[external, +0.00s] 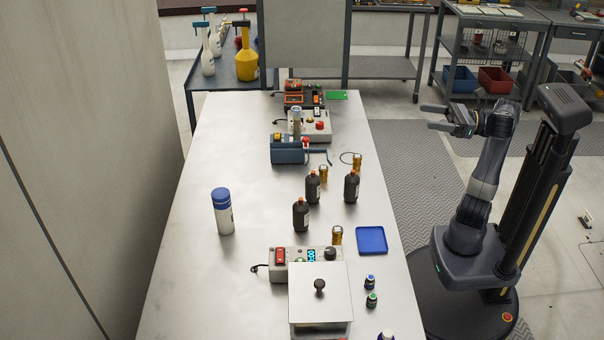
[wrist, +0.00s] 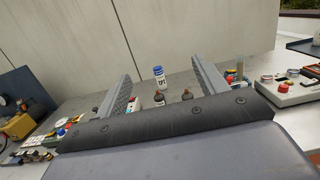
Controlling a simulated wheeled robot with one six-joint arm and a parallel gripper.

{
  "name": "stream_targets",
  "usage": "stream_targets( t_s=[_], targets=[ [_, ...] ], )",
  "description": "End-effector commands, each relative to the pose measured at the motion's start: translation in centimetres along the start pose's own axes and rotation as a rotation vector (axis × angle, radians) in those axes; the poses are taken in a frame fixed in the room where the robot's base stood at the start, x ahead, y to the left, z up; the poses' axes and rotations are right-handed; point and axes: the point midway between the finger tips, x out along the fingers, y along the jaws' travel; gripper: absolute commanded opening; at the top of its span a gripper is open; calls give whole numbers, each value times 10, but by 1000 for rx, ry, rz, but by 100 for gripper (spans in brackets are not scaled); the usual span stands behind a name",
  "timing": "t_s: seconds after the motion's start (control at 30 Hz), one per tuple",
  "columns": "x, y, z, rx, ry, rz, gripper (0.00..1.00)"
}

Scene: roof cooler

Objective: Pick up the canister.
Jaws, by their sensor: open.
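The canister (external: 222,216) is a white cylinder with a blue lid. It stands upright on the left part of the metal table (external: 180,275). In the wrist view the canister (wrist: 160,77) shows small and far off, between my two fingers. My gripper (external: 434,117) is open and empty, raised in the air to the right of the table's far half. It is well apart from the canister, with the table's width between them.
Several dark bottles (external: 301,215) and small brass-coloured vials stand mid-table, between my arm and the canister. A blue tray (external: 371,240) lies at the right edge. A lidded bath (external: 320,295) stands in front. Lab devices (external: 289,150) stand farther back. The table around the canister is clear.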

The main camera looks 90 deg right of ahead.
Motion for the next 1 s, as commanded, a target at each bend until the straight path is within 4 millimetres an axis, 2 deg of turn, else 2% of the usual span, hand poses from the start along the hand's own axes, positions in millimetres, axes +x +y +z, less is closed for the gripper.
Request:
stream_targets(
  t_s=[0.03, 0.2, 0.3, 0.43, 0.57, 0.67, 0.8, 0.9, 1.0],
  targets=[
    [14, 7, 18, -17, -29, 5, 68],
    [61, 36, 52, -77, -122, 76, 68],
    [94, 51, 64, -122, -152, 137, 68],
    [139, 62, 67, -181, -153, 231, 68],
    [183, 62, 56, -228, -109, 331, 68],
    [213, 52, 41, -250, -47, 411, 68],
    [246, 24, 11, -254, 74, 519, 68],
    [260, -2, -13, -232, 174, 590, 68],
    [265, -29, -34, -199, 267, 648, 68]
  ],
)
